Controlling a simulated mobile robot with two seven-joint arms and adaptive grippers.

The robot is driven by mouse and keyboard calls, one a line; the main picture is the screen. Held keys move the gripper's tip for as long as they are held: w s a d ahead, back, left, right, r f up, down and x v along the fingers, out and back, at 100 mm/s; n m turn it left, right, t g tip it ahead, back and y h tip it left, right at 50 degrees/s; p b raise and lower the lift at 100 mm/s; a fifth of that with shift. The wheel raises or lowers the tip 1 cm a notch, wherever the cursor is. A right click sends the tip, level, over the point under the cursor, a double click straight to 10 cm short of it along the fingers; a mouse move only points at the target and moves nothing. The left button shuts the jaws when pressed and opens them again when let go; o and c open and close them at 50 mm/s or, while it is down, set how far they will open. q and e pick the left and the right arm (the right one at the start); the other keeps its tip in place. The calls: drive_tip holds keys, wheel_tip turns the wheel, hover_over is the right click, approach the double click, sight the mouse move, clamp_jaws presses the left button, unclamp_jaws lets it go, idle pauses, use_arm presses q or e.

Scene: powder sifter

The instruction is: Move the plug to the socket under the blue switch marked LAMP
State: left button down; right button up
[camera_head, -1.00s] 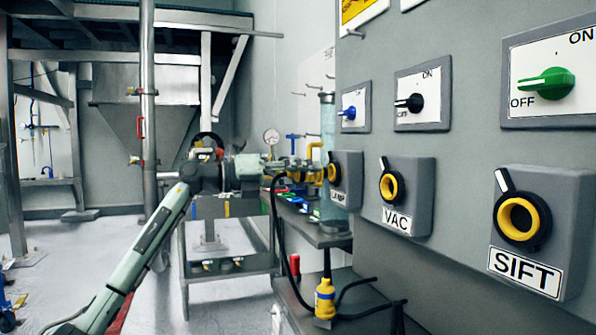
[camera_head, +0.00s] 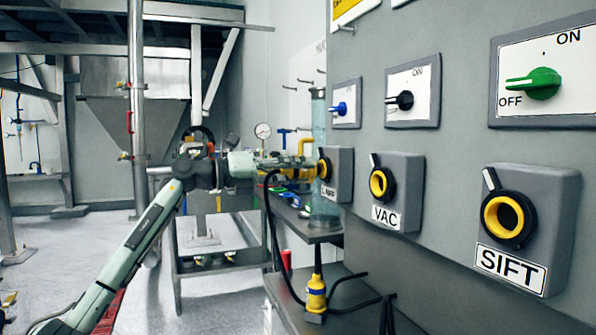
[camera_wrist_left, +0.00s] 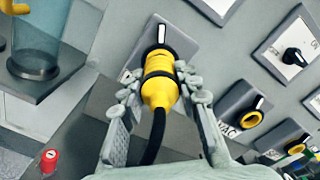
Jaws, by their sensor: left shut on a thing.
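The yellow plug (camera_wrist_left: 160,84) with its black cable is between the fingers of my left gripper (camera_wrist_left: 160,92), which is shut on it. The plug's front end meets the grey LAMP socket box (camera_head: 337,174) under the blue switch (camera_head: 342,108). In the wrist view it lines up with the socket and touches or enters it; how deep I cannot tell. In the head view my left gripper (camera_head: 295,170) reaches the LAMP box from the left, and the plug is mostly hidden there. My right gripper is not in view.
The VAC socket (camera_head: 382,183) and SIFT socket (camera_head: 508,218) are to the right on the panel, both empty. A clear cylinder (camera_head: 322,120) stands close behind the LAMP box. A yellow connector (camera_head: 316,295) with black cable stands on the lower shelf. A red object (camera_wrist_left: 49,160) is below.

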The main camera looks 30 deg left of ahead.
use_arm(q)
drive_tip(key=shift+r, duration=0.1)
idle(0.4)
drive_tip(key=shift+p, duration=0.3)
drive_tip(key=shift+p+x, duration=0.75)
drive_tip(key=shift+x, duration=0.2)
idle(0.3)
drive_tip(key=c, duration=1)
unclamp_jaws()
drive_tip(key=v, duration=1.2)
